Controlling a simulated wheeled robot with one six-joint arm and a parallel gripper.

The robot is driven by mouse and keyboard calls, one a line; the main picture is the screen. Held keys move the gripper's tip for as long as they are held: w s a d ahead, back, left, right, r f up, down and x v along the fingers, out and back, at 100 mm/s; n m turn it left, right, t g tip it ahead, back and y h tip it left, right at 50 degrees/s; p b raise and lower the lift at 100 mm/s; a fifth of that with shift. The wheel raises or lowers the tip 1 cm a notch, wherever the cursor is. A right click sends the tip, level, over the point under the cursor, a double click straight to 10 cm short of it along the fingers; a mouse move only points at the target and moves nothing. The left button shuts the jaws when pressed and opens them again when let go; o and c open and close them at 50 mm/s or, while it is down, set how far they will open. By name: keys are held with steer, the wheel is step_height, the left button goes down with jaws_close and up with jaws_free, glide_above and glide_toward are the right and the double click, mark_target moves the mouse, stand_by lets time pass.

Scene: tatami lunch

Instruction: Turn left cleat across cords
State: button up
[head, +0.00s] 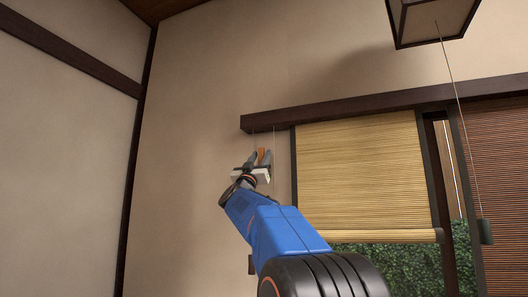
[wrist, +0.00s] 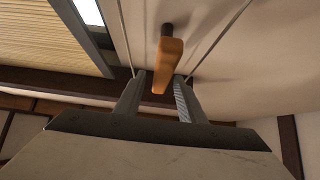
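The orange wooden cleat (wrist: 168,62) is on a dark peg (wrist: 167,31) at the pale wall, in the upper middle of the wrist view. Its long side runs between two thin cords, a left one (wrist: 126,35) and a right one (wrist: 225,32), and does not lie across them. My gripper (wrist: 160,79) is open, with a finger on either side of the cleat's near end and gaps showing beside it. In the head view my gripper (head: 259,159) is raised to the wall, with the small orange cleat (head: 262,153) between its fingers. Contact cannot be told.
A yellow blind (head: 365,170) hangs right of my gripper under a dark wooden rail (head: 340,110). A reddish-brown blind (head: 500,160) is farther right. A lantern (head: 430,18) hangs above, and a dark weight (head: 485,231) hangs on a cord. The wall at left is bare.

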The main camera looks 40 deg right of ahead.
steer(key=shift+x, duration=2.55)
jaws_close()
